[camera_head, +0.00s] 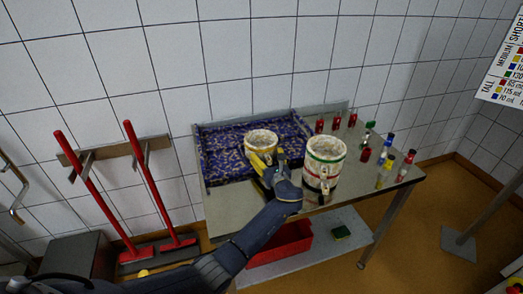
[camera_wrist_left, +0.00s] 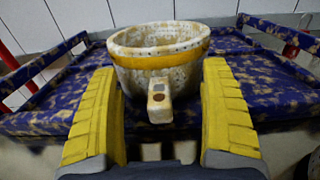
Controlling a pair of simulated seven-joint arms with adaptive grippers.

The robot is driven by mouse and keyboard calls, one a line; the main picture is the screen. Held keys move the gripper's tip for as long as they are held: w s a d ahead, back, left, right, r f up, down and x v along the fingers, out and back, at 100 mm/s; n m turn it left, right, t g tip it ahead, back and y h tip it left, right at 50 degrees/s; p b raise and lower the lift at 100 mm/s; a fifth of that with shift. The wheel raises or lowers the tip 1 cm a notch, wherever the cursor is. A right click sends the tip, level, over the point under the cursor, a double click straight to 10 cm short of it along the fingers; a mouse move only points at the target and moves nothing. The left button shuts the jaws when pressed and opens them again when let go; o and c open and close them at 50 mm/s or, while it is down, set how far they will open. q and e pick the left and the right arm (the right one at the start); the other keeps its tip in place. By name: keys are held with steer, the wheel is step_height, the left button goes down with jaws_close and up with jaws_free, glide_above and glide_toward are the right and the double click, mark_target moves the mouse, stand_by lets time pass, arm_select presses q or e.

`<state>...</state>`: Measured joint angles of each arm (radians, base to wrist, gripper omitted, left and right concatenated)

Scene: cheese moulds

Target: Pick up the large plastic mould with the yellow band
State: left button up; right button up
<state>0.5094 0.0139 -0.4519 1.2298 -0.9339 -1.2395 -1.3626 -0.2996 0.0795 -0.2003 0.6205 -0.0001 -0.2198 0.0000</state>
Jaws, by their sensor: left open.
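The large off-white plastic mould with the yellow band (camera_head: 261,138) stands upright at the front of a blue patterned tray (camera_head: 216,176). In the left wrist view, this mould (camera_wrist_left: 159,59) is straight ahead, with its handle (camera_wrist_left: 159,100) pointing at me. My left gripper (camera_head: 266,162) is open at the near side of the mould. In the wrist view its two yellow fingers (camera_wrist_left: 160,110) stand on either side of the handle, with a gap to each. I cannot tell whether they touch the mould's wall. My right gripper is not in view.
Stacked moulds with red and green bands (camera_head: 325,158) stand close to the right of my left gripper. Several small coloured bottles (camera_head: 366,154) stand on the table's right part. A red bin (camera_head: 283,243) sits on the lower shelf. The tray has a raised rim.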

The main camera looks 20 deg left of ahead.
arm_select(q)
steer(key=shift+a, duration=0.1)
jaws_close()
stand_by(0.6)
